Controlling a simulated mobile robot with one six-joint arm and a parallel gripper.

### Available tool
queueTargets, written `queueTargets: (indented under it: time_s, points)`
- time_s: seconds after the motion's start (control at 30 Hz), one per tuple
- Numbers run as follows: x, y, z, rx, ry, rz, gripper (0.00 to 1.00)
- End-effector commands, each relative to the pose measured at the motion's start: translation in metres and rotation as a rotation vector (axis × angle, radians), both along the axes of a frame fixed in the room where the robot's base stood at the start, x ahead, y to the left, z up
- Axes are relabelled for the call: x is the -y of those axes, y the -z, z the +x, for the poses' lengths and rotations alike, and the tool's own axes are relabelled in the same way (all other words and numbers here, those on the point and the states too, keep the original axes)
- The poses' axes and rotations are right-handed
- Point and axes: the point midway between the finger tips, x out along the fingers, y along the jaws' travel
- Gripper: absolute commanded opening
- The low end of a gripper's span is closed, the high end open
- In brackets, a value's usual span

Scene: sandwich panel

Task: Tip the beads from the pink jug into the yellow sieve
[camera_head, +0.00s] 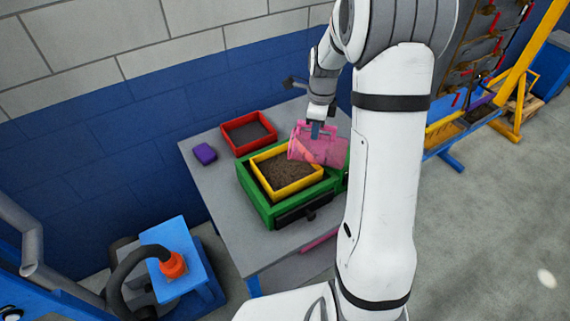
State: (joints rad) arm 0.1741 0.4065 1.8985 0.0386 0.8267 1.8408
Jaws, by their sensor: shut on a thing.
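The pink jug (325,150) is see-through and lies tilted on its side, with its mouth toward the left, over the right edge of the yellow sieve. My gripper (316,128) is shut on the jug from above. A lighter pinkish mass shows inside the jug; I cannot tell if it is beads. The yellow sieve (291,190) is a square frame with brown, grainy material in it. It sits in a green box (263,208) on the grey table. My arm hides part of the jug's right side and the box's right end.
A red-rimmed tray (235,148) with a dark inside stands behind the green box. A small purple block (204,153) lies to its left. The grey table (218,203) is clear at its left front. A blue stand with an orange-red fitting (173,266) is at the lower left.

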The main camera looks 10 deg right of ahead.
Motion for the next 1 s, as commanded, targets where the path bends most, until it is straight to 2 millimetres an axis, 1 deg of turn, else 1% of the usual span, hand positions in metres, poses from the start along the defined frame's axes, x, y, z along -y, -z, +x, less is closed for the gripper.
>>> queueTargets:
  time_s: [0.17,0.33,0.4,0.6,0.8,0.97,1.0]
  points:
    - [0.007,-0.004,-0.003,0.02,0.006,0.038,0.0]
    - [0.019,-0.014,-0.008,0.067,0.009,0.121,0.0]
    - [0.027,-0.01,-0.012,0.083,0.009,0.157,0.0]
    - [0.048,-0.01,-0.023,0.134,0.008,0.253,0.0]
    - [0.063,-0.029,-0.031,0.204,0.008,0.394,0.0]
    - [0.073,-0.028,-0.037,0.27,0.008,0.526,0.0]
    - [0.075,-0.023,-0.038,0.284,0.007,0.558,0.0]
